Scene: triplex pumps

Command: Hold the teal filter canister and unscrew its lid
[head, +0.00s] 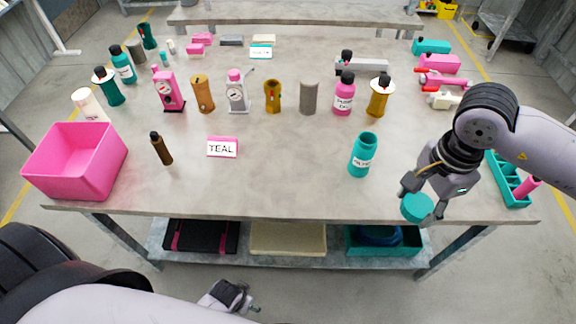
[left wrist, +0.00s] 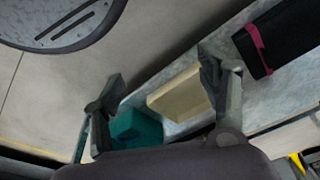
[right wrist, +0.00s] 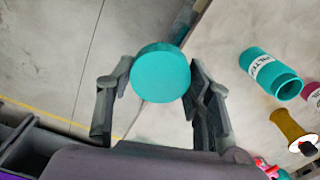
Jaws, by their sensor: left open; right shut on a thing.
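The teal filter canister (head: 362,156) stands upright on the table, right of centre, with its top open. It also shows in the right wrist view (right wrist: 268,72), with part of its label in sight. The teal lid (head: 417,207) is off the canister, in my right gripper (head: 424,200) at the table's front edge. In the right wrist view the round lid (right wrist: 161,73) sits between the fingertips, and the gripper is shut on it. My left gripper (head: 232,298) is low in front of the table, away from the canister. In the left wrist view (left wrist: 160,85) its fingers are apart and empty.
A pink bin (head: 77,160) is at the left; a teal tray (head: 509,184) is at the right. Several bottles and gauges line the back. The front middle is clear.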

